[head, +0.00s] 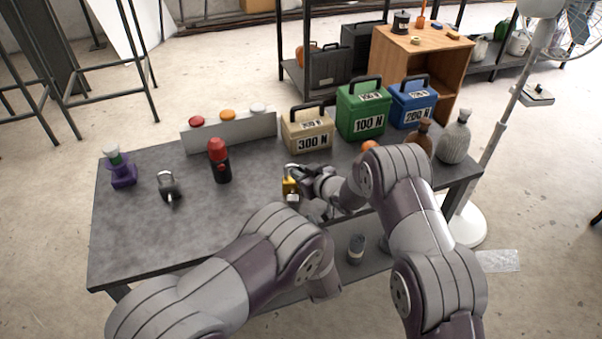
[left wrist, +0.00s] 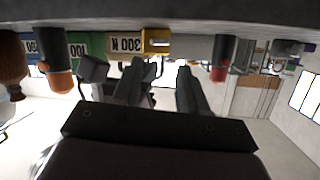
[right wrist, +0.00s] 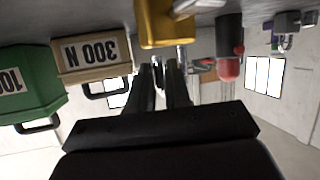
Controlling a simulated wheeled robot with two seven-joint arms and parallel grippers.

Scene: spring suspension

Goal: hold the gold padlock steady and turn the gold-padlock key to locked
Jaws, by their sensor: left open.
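The gold padlock (head: 290,187) stands near the table's front edge, shackle up. My right gripper (head: 304,172) is at its shackle. In the right wrist view, upside down, the gold body (right wrist: 160,28) is above my right fingertips (right wrist: 161,66), which close around the shackle. A pale piece, apparently the gold-padlock key (right wrist: 190,6), sticks out of the body. My left gripper (head: 316,209) is just in front of the padlock, partly hidden by my arm. In the left wrist view its fingers (left wrist: 161,66) are open and empty, below the padlock (left wrist: 155,36) and apart from it.
A dark padlock (head: 168,186), a red-topped black cylinder (head: 219,162) and a purple item (head: 121,172) stand to the left. A button panel (head: 230,134) and the 300 N case (head: 306,133) stand behind. Bottles (head: 454,140) are at right. Bare tabletop (head: 130,240) lies left.

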